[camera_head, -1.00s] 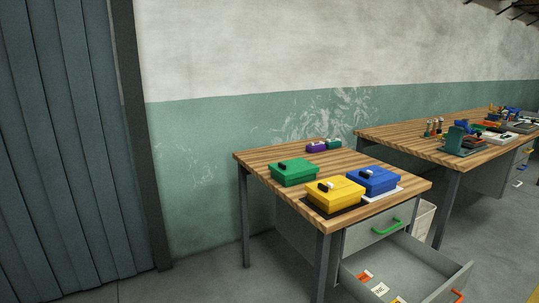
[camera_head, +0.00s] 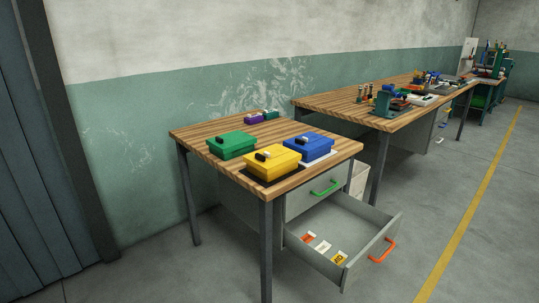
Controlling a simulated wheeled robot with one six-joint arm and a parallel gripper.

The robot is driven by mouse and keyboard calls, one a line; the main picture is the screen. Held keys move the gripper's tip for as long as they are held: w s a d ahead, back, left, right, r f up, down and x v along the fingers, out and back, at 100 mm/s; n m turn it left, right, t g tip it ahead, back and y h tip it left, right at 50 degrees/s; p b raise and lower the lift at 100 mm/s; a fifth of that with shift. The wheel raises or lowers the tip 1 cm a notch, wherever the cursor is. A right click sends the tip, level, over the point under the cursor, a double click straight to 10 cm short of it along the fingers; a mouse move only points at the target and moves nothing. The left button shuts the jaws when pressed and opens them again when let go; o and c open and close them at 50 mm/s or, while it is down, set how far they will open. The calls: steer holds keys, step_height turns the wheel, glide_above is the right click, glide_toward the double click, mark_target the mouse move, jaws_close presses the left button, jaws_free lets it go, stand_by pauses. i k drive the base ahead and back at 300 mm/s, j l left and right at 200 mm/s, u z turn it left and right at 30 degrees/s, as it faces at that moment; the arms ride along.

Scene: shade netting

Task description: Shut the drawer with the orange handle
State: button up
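The drawer with the orange handle (camera_head: 382,251) is pulled far out of the near wooden-topped table. Its grey front panel (camera_head: 366,256) faces the lower right, and its side wall (camera_head: 364,209) shows. Several small cards or packets (camera_head: 322,246) lie inside, orange, white and yellow. Above it, the drawer with the green handle (camera_head: 325,187) is shut. My gripper is not in view.
The near table (camera_head: 208,131) holds a green box (camera_head: 232,146), a yellow box (camera_head: 272,163) and a blue box (camera_head: 309,147). A pale bin (camera_head: 359,180) stands behind the open drawer. Open floor (camera_head: 430,215) lies to the right, with a yellow line (camera_head: 465,213).

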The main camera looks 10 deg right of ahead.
mark_target(355, 228)
steer(key=i+l+z, duration=0.2)
steer(key=i+z, duration=0.15)
steer(key=i, duration=0.15)
steer(key=i+z, duration=0.4)
steer(key=i+l, duration=0.05)
steer(key=i, duration=0.05)
